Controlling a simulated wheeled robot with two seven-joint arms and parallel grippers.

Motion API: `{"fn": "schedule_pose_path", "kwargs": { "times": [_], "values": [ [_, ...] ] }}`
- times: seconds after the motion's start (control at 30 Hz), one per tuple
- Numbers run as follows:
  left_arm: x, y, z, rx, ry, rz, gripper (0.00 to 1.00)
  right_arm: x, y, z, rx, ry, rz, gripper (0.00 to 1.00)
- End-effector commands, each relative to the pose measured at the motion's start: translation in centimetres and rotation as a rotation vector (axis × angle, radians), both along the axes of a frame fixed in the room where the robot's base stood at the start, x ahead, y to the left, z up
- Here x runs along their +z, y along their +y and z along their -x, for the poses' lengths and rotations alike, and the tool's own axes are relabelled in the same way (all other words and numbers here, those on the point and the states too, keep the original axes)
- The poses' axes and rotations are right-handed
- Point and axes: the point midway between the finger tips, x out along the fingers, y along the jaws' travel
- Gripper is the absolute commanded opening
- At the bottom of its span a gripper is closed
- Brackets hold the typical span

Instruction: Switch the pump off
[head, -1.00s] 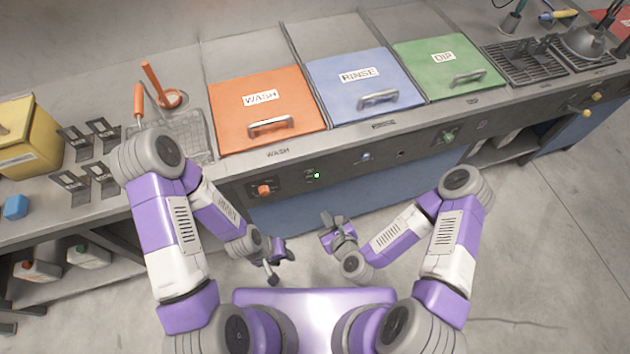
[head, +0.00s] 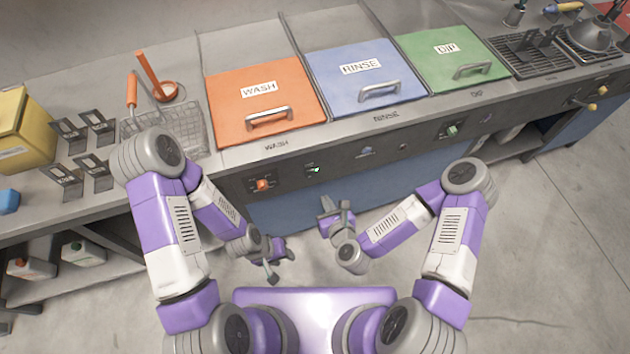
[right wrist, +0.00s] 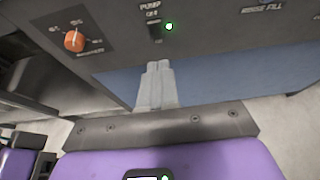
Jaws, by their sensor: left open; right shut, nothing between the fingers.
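The pump switch (right wrist: 155,30) is a small dark switch under a PUMP label on the front panel, with a lit green lamp (right wrist: 169,27) beside it. In the head view the switch (head: 311,170) is small, and its position is hard to tell. My right gripper (head: 337,204) is shut and empty, in front of the panel, below and slightly right of the switch. In the right wrist view its fingers (right wrist: 158,68) point up toward the switch, apart from it. My left gripper (head: 281,255) is open and empty, lower and left of the right one.
An orange knob (right wrist: 74,41) sits left of the switch. Further right on the panel (head: 350,166) are more controls, including a green knob (head: 452,131). Wash (head: 262,110), rinse (head: 365,85) and dip (head: 453,62) lids are closed above. The floor before the panel is clear.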

Motion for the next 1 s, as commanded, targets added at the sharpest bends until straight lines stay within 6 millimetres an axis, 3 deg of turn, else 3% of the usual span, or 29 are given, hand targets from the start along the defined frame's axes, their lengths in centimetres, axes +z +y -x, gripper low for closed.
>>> {"fn": "schedule_pose_path", "kwargs": {
  "times": [0.03,0.37,0.5,0.63,0.8,1.0],
  "values": [
    [-1.2,0.0,0.0,0.000,0.000,0.000,0.43,-0.6,0.0,-0.4,-0.001,-0.003,0.001,0.00],
    [-5.2,0.0,0.0,0.000,0.000,0.000,0.43,-1.3,0.6,-1.9,0.000,-0.003,-0.001,0.00],
    [-6.4,0.0,0.0,0.000,0.000,0.000,0.43,-2.4,1.5,-4.4,0.000,-0.005,0.000,0.00],
    [-6.8,0.0,0.0,0.000,0.000,0.000,0.43,-3.3,2.2,-6.6,0.000,-0.002,-0.001,0.00],
    [-7.0,0.0,0.0,0.000,0.000,0.000,0.43,-2.7,2.9,-8.9,-0.001,-0.003,-0.001,0.00],
    [-7.1,0.0,0.0,0.000,0.000,0.000,0.43,-2.5,3.3,-10.0,0.000,0.000,-0.001,0.00]
  ]
}}
